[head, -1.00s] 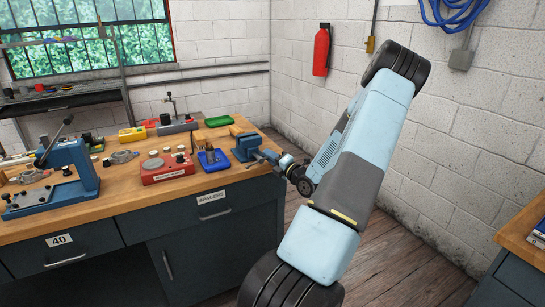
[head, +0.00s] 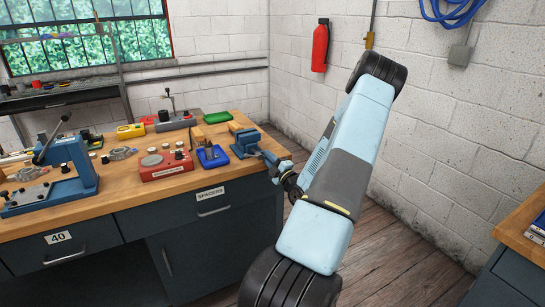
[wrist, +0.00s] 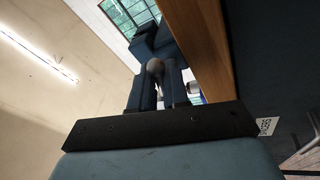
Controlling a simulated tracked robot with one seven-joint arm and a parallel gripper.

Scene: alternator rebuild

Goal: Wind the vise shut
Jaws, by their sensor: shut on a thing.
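The blue vise (head: 246,142) is mounted at the right end of the workbench (head: 130,208). A tan block shows at its top, by the jaws; I cannot tell how wide the jaw gap is. My gripper (head: 272,163) is at the vise's front, beyond the bench edge. In the wrist view my gripper (wrist: 157,84) has its two fingers closed around a dark round knob (wrist: 155,67), the end of the vise handle. The vise body (wrist: 158,42) shows dark blue behind the knob. The rest of the handle is hidden by the fingers.
A blue bin (head: 212,156), a green tray (head: 218,118) and a red box (head: 166,166) stand left of the vise. A blue press (head: 70,165) is farther left. A red extinguisher (head: 320,48) hangs on the wall. The floor right of the bench is clear.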

